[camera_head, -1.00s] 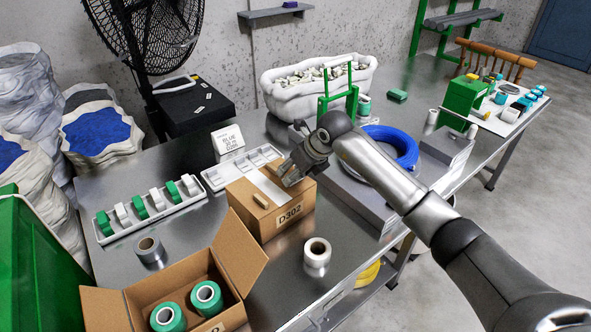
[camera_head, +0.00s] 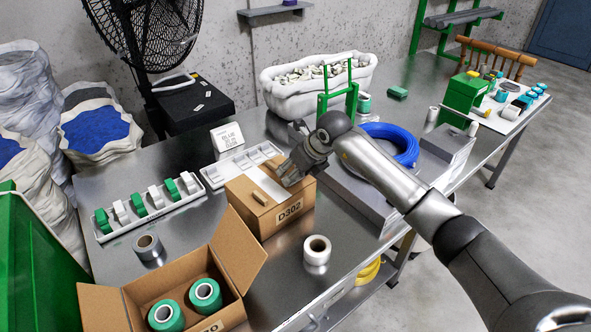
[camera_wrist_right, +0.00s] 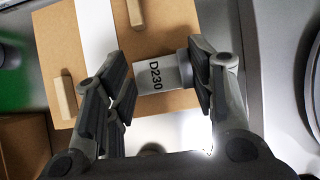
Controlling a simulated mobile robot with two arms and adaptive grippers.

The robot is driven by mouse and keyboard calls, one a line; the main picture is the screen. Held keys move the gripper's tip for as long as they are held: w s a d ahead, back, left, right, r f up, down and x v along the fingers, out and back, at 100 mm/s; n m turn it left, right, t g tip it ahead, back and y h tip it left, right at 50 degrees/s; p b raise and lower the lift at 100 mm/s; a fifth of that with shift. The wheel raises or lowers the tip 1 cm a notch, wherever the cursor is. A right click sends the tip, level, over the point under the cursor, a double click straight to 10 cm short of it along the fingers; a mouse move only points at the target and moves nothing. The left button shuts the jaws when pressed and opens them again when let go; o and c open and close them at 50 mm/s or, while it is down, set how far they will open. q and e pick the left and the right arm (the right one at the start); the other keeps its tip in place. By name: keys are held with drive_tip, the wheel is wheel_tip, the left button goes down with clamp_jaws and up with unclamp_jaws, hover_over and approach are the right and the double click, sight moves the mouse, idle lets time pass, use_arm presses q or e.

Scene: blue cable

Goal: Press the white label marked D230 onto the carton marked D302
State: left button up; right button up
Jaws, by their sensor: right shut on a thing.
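The carton marked D302 (camera_head: 285,222) is a closed brown box on the metal table, with a white strip and tan tabs on top. It also shows in the right wrist view (camera_wrist_right: 175,102). My right gripper (camera_head: 291,177) is over the carton's right top side. In the right wrist view, its fingers (camera_wrist_right: 167,82) are shut on the white label marked D230 (camera_wrist_right: 152,77), with a grey piece at one end. The label lies across the carton's edge in that view; I cannot tell whether it touches the carton. The head view hides the label behind my fingers. My left gripper does not show clearly.
An open carton (camera_head: 245,250) with green rolls stands in front left. A white roll (camera_head: 317,251) and a grey roll (camera_head: 149,248) stand nearby. White trays (camera_head: 125,232) lie left and behind. A grey case (camera_head: 352,200) and blue cable (camera_head: 405,150) are right.

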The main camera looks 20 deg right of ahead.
drive_tip(key=shift+f, duration=0.3)
idle(0.6)
drive_tip(key=o, duration=0.9)
drive_tip(key=shift+o, duration=0.2)
